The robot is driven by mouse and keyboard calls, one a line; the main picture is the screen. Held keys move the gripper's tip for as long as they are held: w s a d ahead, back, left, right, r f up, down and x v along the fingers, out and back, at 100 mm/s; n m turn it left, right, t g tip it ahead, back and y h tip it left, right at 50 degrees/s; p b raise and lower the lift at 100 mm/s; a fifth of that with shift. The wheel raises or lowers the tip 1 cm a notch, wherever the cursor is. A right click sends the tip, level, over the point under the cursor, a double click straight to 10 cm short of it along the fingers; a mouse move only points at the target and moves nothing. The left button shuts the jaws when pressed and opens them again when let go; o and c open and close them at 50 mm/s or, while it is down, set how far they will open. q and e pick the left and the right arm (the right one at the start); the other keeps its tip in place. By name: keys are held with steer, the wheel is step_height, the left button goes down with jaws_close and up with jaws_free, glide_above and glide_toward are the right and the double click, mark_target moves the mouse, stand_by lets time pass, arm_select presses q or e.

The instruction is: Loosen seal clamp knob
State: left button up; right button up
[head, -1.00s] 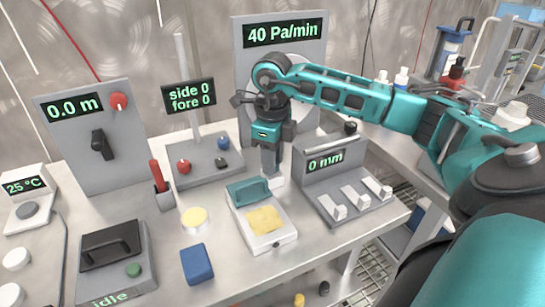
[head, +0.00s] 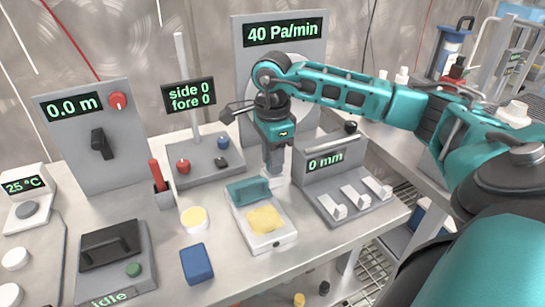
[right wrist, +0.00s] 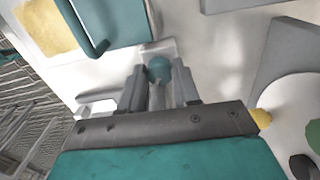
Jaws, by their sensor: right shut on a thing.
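My right gripper (head: 272,176) points down on the bench, just behind the small white box with the teal lid (head: 248,191) and yellow pad. In the right wrist view its two grey fingers (right wrist: 160,82) are shut on a small round teal knob (right wrist: 159,68). The knob sits beside the teal-lidded box, on a pale block. In the head view the knob is hidden by the gripper. The panel reading "40 Pa/min" (head: 283,34) stands behind my right gripper. My left gripper is not in view.
A grey unit reading "0 mm" (head: 335,170) with white levers stands close to the right of my gripper. The "side 0 fore 0" unit (head: 205,165) stands to its left.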

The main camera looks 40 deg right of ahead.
steer(key=n, duration=0.6)
steer(key=shift+n, duration=0.3)
steer(key=n+b, duration=0.1)
steer(key=n, duration=1.1)
steer(key=shift+n+b, duration=0.3)
steer(key=shift+n, duration=0.1)
steer(key=n, duration=0.5)
steer(key=shift+n, duration=0.3)
steer(key=o, duration=1.1)
steer(key=shift+c, duration=0.2)
